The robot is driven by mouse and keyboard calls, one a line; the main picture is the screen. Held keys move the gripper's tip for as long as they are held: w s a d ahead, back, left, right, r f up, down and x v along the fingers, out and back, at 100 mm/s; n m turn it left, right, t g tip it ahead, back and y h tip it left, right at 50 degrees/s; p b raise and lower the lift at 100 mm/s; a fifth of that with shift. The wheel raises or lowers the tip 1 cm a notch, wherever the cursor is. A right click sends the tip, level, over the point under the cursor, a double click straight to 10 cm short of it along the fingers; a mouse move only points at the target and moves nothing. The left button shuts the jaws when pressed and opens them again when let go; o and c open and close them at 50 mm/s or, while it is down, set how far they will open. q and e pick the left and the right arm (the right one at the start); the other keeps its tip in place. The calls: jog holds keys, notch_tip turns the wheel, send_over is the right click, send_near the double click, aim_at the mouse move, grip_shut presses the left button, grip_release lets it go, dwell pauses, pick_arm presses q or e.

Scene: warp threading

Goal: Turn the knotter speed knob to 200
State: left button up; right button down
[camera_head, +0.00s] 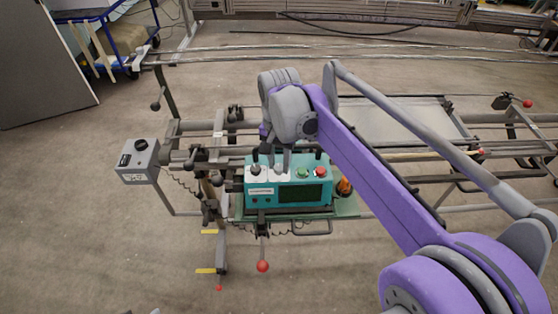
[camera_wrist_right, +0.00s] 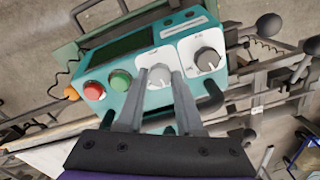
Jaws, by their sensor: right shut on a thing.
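A teal control box (camera_head: 262,201) carries a dark screen, two grey knobs on white plates, a green button and a red button. My right gripper (camera_wrist_right: 160,76) reaches down from above onto the box. Its two grey fingers are shut on the grey knob (camera_wrist_right: 159,72) next to the green button (camera_wrist_right: 121,80). The other grey knob (camera_wrist_right: 207,59), on its own white plate, is free to the right in the wrist view. The scale marks and labels are too small to read, so I cannot tell the knob's setting. My left gripper is not in view.
The red button (camera_wrist_right: 94,90) lies beyond the green one. A grey box (camera_head: 136,161) with a black knob stands left of the frame rails. A lever with a red ball (camera_head: 262,266) sticks out below the teal box. Bare floor lies in front.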

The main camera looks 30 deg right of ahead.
aim_at(279, 167)
jog(key=n+p, duration=0.1)
jog(key=n, duration=0.3)
jog(key=shift+n, duration=2.1)
jog(key=c, duration=0.5)
grip_release()
jog(key=shift+c, duration=0.2)
notch_tip(279, 167, up, 11)
jog(key=p, duration=0.1)
jog(key=shift+f, duration=0.1)
